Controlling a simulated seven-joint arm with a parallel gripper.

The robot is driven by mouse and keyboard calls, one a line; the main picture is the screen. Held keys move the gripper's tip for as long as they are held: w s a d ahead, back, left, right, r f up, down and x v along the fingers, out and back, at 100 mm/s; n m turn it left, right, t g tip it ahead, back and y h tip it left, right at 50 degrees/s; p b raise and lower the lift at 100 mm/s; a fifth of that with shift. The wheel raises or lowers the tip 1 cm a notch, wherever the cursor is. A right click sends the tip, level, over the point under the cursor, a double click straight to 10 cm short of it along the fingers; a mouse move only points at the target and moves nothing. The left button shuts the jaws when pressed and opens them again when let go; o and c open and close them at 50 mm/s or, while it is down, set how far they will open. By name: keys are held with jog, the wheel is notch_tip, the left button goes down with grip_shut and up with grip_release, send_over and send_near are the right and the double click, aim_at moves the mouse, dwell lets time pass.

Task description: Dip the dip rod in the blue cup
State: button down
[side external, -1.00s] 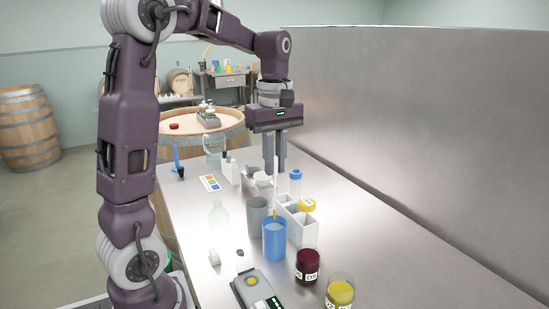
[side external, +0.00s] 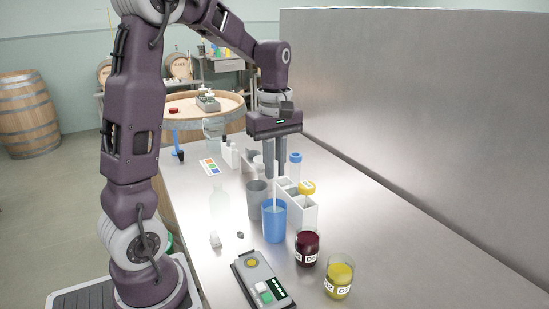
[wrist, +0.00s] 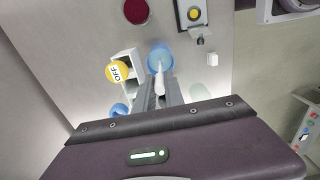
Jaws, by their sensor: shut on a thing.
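The blue cup (side external: 275,226) stands upright on the steel bench and holds pale liquid. It also shows in the wrist view (wrist: 157,50). My gripper (side external: 275,175) is above the cup, pointing down, and shut on the dip rod (side external: 275,190). The pale, thin rod hangs nearly upright, with its lower end inside the cup and its tip hidden. In the wrist view the rod (wrist: 161,76) runs from between my fingers (wrist: 159,92) to the cup's mouth. Whether the tip touches the cup's bottom cannot be seen.
A grey cup (side external: 257,198) stands close behind the blue cup. A white rack (side external: 303,209) is close to its right, with a yellow cap and a blue-capped bottle (side external: 295,167) nearby. Dark red (side external: 307,247) and yellow (side external: 339,277) jars and a meter (side external: 262,281) are in front. A steel wall borders the bench.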

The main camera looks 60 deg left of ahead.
jog(key=shift+f, duration=2.05)
jog(key=shift+r, duration=0.1)
notch_tip(320, 180, up, 12)
jog(key=shift+r, duration=0.1)
dwell(0.6)
